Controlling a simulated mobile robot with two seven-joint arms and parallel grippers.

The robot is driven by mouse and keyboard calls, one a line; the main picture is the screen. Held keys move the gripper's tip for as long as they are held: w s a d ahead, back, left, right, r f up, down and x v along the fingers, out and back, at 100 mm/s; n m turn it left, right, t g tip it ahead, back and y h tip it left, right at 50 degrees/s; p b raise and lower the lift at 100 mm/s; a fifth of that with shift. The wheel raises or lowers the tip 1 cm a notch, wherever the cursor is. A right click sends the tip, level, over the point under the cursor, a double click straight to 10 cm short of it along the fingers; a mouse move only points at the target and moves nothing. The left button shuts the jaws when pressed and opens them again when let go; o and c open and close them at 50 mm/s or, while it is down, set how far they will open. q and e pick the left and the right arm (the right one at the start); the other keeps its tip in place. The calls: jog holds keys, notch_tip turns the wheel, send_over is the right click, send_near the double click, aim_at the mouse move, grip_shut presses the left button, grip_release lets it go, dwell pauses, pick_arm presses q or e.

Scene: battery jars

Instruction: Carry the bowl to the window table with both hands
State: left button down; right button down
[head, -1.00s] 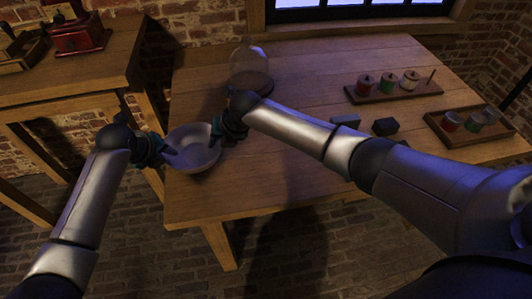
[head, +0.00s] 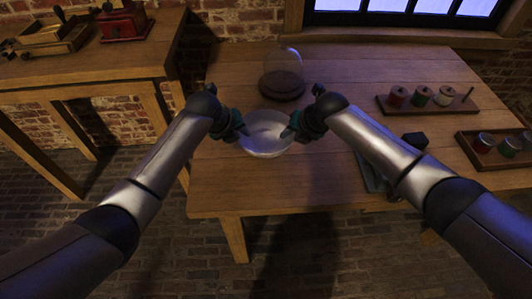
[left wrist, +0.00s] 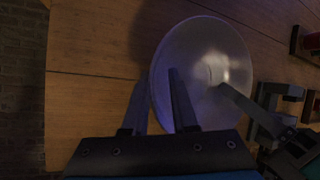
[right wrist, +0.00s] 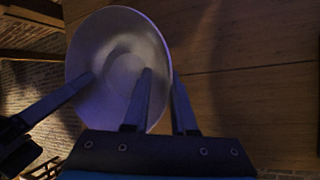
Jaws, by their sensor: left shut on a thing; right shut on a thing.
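The pale bowl (head: 265,144) is upright, held between my two grippers over the left part of the window table (head: 330,185). My left gripper (head: 241,129) is shut on the bowl's left rim, and my right gripper (head: 291,130) is shut on its right rim. The bowl also shows in the left wrist view (left wrist: 205,50) and in the right wrist view (right wrist: 112,50), with one finger inside and one outside the rim in each. It looks empty. I cannot tell whether its underside touches the table.
A glass dome on a dark round base (head: 282,84) stands just behind the bowl. A spool rack (head: 425,104) and a tray of jars (head: 490,160) are at the right. A dark block (head: 415,140) lies near my right arm. Another table (head: 90,70) stands at the left.

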pick_arm(q)
jog(key=shift+w+a+f, duration=0.1)
jog(key=shift+f, duration=0.05)
pick_arm(e)
jog(key=shift+f, duration=0.35)
